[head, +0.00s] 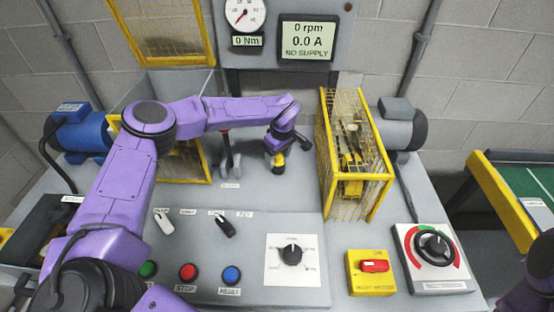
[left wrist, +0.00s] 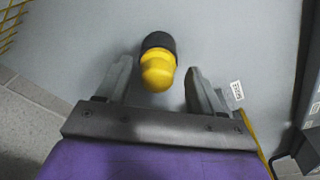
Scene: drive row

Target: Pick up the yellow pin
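The yellow pin (left wrist: 157,70) has a rounded yellow head and stands in a black base (left wrist: 158,41) on the grey bench. In the left wrist view my left gripper (left wrist: 162,72) is open, with one finger on each side of the pin. A gap shows between the pin and each finger. In the head view my left gripper (head: 285,150) points down over the bench, and the pin (head: 279,159) shows partly beside it. Of my right arm only a purple part shows at the lower right edge of the head view; its gripper is out of view.
A yellow mesh cage (head: 352,190) stands just right of the pin. A red-handled lever (head: 228,155) stands to the left. A blue motor (head: 84,134) is at far left and a grey motor (head: 397,127) is right of the cage. Buttons and knobs line the front panel.

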